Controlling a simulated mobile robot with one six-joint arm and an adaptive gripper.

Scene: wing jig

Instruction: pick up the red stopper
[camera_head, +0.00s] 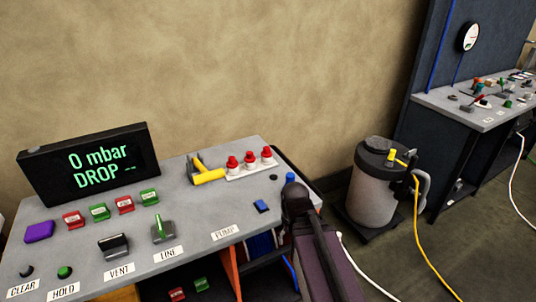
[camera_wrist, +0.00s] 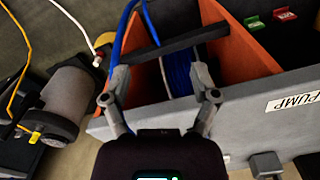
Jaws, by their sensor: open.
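Three red-topped pieces with white bases, the left one (camera_head: 232,163), the middle one (camera_head: 249,159) and the right one (camera_head: 267,154), stand in a row on a white strip at the back right of the grey bench. They look like stoppers; I cannot tell which is meant. None shows in the wrist view. My gripper (camera_wrist: 160,80) is open and empty in the wrist view, with its fingers spread over the bench's edge. In the head view my dark arm reaches up at the bench's right end, right of and nearer than the red pieces; the fingers cannot be made out there.
A yellow-handled tool (camera_head: 208,177) lies left of the white strip (camera_head: 251,172). A display (camera_head: 92,163), coloured clips and levers occupy the bench's left. A grey canister (camera_head: 373,190) stands at right. Below the bench edge are orange panels (camera_wrist: 240,52) and blue hose (camera_wrist: 180,72).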

